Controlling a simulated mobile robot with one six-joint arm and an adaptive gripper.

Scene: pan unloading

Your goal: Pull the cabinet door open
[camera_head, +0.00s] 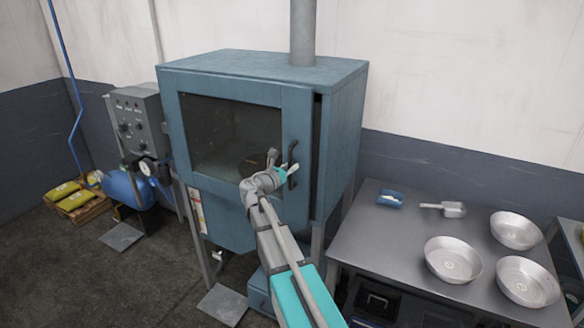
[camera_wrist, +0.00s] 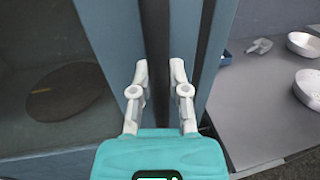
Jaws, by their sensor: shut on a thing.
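The blue-grey cabinet (camera_head: 340,130) stands against the wall on legs. Its door (camera_head: 225,215) has a dark glass window and a black vertical handle (camera_head: 293,150) near its right edge. A dark gap shows between the door's right edge and the cabinet body, so the door looks slightly ajar. My gripper (camera_head: 287,172) is at the lower part of the handle. In the wrist view, the fingers of my gripper (camera_wrist: 158,85) stand on both sides of the dark handle (camera_wrist: 156,40), shut on it. The fingers hide part of the handle.
A metal table (camera_head: 385,235) to the right holds several silver pans (camera_head: 453,260), a scoop (camera_head: 445,208) and a blue tray (camera_head: 390,199). A grey control box (camera_head: 138,120) and blue tank (camera_head: 125,187) stand left. Floor in front of the cabinet is mostly clear.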

